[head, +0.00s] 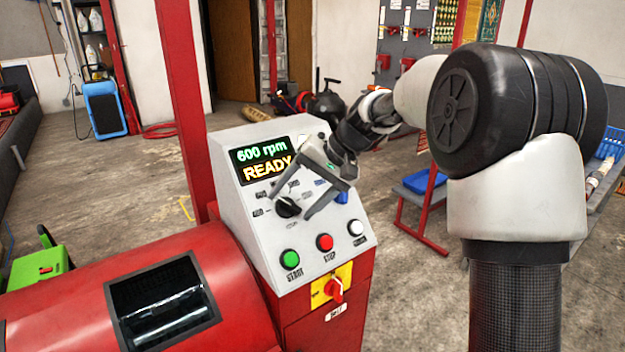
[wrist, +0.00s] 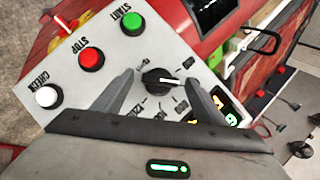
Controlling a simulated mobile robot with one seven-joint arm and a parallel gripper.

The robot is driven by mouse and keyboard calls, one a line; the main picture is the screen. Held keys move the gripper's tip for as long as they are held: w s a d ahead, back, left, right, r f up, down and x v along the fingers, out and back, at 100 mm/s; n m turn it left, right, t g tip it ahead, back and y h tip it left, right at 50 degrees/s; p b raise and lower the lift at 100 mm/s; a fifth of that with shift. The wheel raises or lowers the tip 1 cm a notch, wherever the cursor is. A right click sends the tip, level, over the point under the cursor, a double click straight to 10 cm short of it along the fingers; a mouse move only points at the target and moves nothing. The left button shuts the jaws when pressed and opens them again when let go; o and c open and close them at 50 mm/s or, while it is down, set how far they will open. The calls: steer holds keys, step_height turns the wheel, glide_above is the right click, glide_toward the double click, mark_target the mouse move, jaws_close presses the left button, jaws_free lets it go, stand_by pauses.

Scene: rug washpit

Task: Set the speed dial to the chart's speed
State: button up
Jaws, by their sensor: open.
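The speed dial (head: 287,208) is a black knob on the sloped grey face of the control panel (head: 232,160). It also shows in the wrist view (wrist: 157,79), where its white pointer line points right. The display (head: 262,161) reads "600 rpm READY". In the wrist view the fingertips (wrist: 160,78) flank the knob with visible gaps. I cannot make out a speed chart.
Below the dial are a green START button (head: 289,259), a red STOP button (head: 324,242) and a white button (head: 355,228). A red rotary switch (head: 334,289) sits on yellow below. The red machine drum (head: 70,310) lies to the left. A red post (head: 183,90) rises behind the panel.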

steer(key=p+v, duration=0.2)
steer(key=v, duration=1.4)
steer(key=shift+d+r, duration=0.15)
steer(key=shift+r, duration=0.25)
steer(key=shift+s, duration=0.1)
steer(key=s+d+r+t+h+p, duration=0.1)
steer(key=s+d+h+p, duration=0.1)
steer(key=s, duration=0.7)
steer(key=s+d+t+h+p, duration=0.1)
steer(key=s+p, duration=0.4)
steer(key=s, duration=0.5)
steer(key=s+d+r+n+t+h+p, duration=0.1)
steer(key=s+d+h+p, duration=0.2)
steer(key=s, duration=0.6)
steer(key=shift+s+r+t+h, duration=0.3)
steer(key=shift+s+r+h, duration=0.1)
steer(key=shift+h, duration=0.2)
steer(key=shift+a, duration=0.1)
